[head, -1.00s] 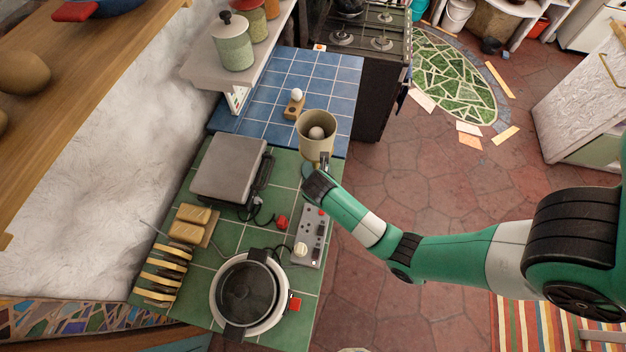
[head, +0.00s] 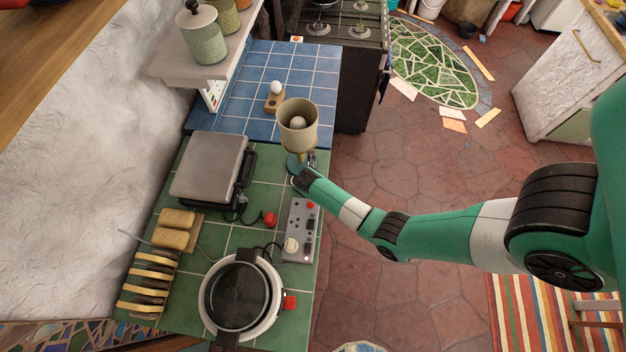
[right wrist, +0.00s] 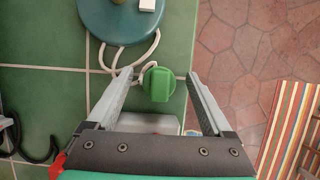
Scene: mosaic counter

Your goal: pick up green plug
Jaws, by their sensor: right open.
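The green plug (right wrist: 159,84) lies on the green-tiled counter, on a white cord beside the round teal lamp base (right wrist: 120,22) in the right wrist view. My right gripper (right wrist: 158,76) is open, with one finger on each side of the plug and a visible gap to each. I cannot tell how high the fingers are above the counter. In the head view my right gripper (head: 303,173) is at the counter's right edge, just below the lamp (head: 297,137), and the plug is hidden there. My left gripper is not in view.
A grey power strip (head: 301,230) lies just below the gripper in the head view. A red plug (head: 269,219), a grey press-like appliance (head: 212,168) and a round pot (head: 240,297) are on the counter. Open floor lies to the right.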

